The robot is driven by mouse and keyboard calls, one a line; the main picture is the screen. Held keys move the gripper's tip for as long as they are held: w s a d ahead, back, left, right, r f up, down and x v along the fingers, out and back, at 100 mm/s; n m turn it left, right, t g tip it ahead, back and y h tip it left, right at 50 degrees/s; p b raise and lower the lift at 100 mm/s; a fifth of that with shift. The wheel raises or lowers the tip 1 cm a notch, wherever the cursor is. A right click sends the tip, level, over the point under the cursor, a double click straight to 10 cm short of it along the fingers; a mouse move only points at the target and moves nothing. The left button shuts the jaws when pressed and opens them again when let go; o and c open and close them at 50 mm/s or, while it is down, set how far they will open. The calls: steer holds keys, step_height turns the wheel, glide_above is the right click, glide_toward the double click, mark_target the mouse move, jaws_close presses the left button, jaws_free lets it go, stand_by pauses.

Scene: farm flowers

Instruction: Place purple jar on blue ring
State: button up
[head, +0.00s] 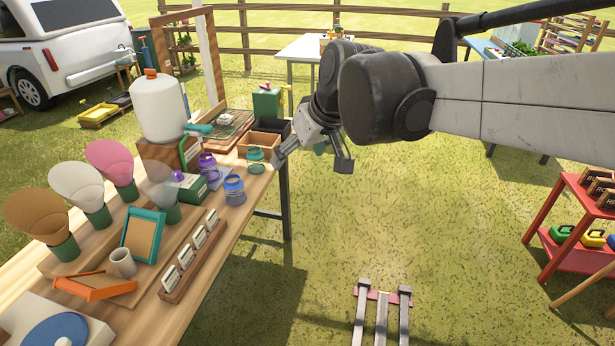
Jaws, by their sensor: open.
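A small purple jar (208,164) stands near the right edge of the wooden table, toward its far end. A blue jar (234,190) stands just in front and to the right of it. A pale blue-grey flat piece (215,181) shows between them; I cannot tell whether it is the blue ring. My gripper (312,162) is open, with nothing seen between its fingers. It hangs at the table's right edge, to the right of and apart from both jars. One fingertip is close to the teal-green round pieces; the other is over the grass.
Teal-green round pieces (256,168), a wooden box (262,143) and a green box (192,189) are near the jars. A white jug (159,107) stands behind. Cones, frames and a label rack (190,258) fill the near table.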

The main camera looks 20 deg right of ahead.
steer(key=s+d+f+m+h, duration=0.1)
steer(key=s+f, duration=0.3)
steer(key=s, duration=0.5)
steer(key=s+d+f+m+h, duration=0.1)
steer(key=s+d+f+m, duration=0.1)
steer(key=s, duration=0.7)
steer(key=shift+d+f+m+t, duration=0.35)
steer(key=shift+d+f, duration=0.55)
steer(key=shift+d, duration=0.35)
